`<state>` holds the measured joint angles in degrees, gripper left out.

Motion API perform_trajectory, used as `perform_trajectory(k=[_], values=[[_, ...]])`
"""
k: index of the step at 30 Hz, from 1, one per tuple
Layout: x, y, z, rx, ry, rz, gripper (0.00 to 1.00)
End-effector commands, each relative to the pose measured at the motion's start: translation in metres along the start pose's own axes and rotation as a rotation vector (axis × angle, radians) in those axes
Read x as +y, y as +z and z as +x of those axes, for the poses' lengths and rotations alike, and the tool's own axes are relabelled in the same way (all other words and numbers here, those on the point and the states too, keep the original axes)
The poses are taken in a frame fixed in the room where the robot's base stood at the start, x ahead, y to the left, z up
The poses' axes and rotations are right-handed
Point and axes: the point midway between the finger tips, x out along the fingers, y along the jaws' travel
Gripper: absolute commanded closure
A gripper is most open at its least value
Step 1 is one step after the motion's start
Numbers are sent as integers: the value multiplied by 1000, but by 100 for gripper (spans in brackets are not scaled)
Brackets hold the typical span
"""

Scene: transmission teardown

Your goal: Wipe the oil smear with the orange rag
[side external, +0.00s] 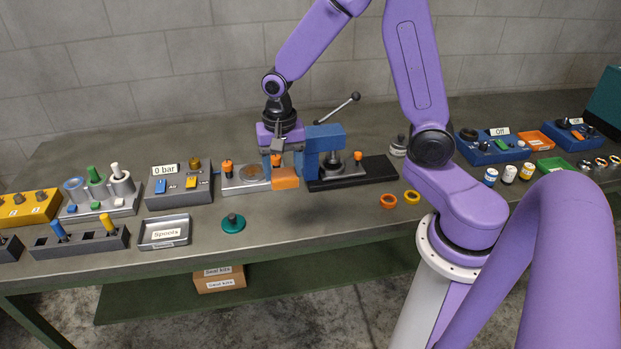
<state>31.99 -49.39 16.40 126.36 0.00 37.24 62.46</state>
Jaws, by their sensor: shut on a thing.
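My gripper (277,153) points down over the fixture plate in the middle of the bench. It is shut on the orange rag (286,179), which shows as a small block-like shape below the fingers at the plate's right end. The pale fixture plate (232,185) bears a round, dull brownish patch (255,174) just left of the rag. I cannot tell for sure whether this patch is the oil smear. The exact contact between rag and plate is too small to make out.
A blue press (324,139) with a long lever (334,108) stands close right of my gripper. An orange-topped post (226,168) stands on the plate's left. A gauge box (179,184) is farther left. A green knob (233,223) and orange ring (388,201) lie in front, with free bench between.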

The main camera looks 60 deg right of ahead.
Motion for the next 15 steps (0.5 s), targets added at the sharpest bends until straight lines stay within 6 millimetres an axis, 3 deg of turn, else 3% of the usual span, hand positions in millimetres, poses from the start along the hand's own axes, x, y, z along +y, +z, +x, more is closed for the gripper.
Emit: perform_trajectory(k=[6,15], values=[[-39,-59,2,0,1,3,64],[-66,-143,10,-1,1,4,64]])
